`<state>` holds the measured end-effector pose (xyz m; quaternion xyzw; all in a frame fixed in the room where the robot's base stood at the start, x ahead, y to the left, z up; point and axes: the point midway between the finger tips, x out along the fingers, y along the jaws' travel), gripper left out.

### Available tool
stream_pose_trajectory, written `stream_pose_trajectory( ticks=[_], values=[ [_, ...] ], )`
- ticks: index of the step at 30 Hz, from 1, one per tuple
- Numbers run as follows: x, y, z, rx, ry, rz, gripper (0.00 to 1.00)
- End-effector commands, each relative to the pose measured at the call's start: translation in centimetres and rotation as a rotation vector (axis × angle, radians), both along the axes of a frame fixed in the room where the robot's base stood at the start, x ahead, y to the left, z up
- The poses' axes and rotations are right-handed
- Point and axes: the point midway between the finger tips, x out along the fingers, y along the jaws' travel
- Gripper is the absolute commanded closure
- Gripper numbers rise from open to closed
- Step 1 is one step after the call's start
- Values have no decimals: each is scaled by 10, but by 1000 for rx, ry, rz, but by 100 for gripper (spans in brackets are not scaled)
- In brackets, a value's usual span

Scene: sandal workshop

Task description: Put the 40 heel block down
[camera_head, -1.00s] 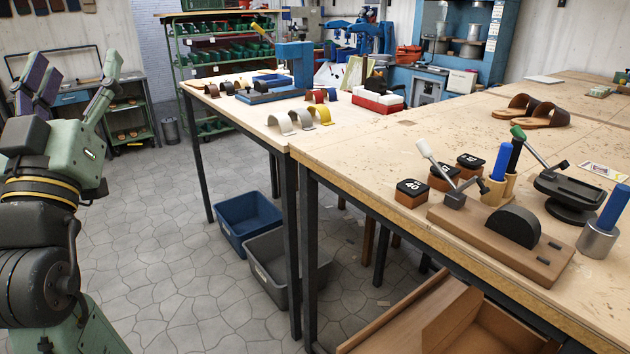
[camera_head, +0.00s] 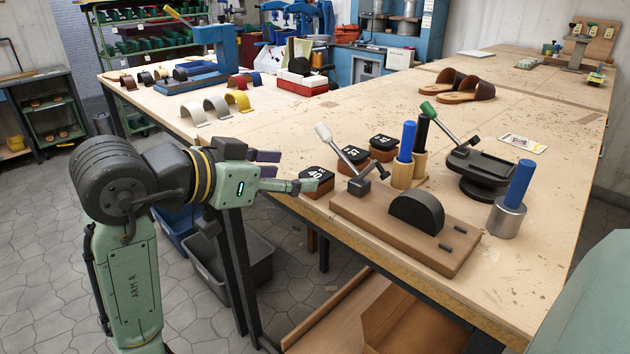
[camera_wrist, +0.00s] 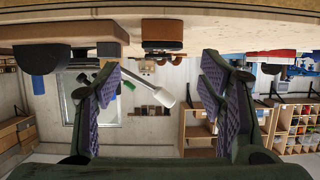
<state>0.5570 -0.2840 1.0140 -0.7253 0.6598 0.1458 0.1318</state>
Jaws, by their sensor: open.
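The 40 heel block (camera_head: 317,182), brown with a black top marked 40, sits upright on the near edge of the workbench (camera_head: 300,150), left of the wooden clamp board (camera_head: 400,228). My gripper (camera_head: 292,170) is open and empty, level above the bench edge, its fingers pointing right toward the block. One fingertip appears close to the block in the head view; I cannot tell whether it touches. In the upside-down wrist view, a brown-and-black block (camera_wrist: 162,32), likely the 40 one, shows ahead of the spread fingers (camera_wrist: 158,82), roughly centred between them.
Two more numbered heel blocks (camera_head: 366,155) stand behind the 40 block. The clamp lever (camera_head: 338,146), blue-handled tools (camera_head: 407,140) and a black stand (camera_head: 485,172) crowd the right. Bare bench lies behind the blocks. Grey (camera_head: 240,262) and blue bins are below.

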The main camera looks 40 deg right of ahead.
Motion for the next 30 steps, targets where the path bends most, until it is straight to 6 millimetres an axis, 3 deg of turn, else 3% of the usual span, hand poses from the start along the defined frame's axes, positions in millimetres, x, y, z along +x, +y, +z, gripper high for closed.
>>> stream_pose_trajectory(
  ticks=[18, 26, 30],
  values=[
    [9, -67, -24, -3, 0, 1, 37],
    [10, -70, -26, -3, -2, 4, 37],
    [10, -70, -26, -3, -2, 4, 44]
  ],
)
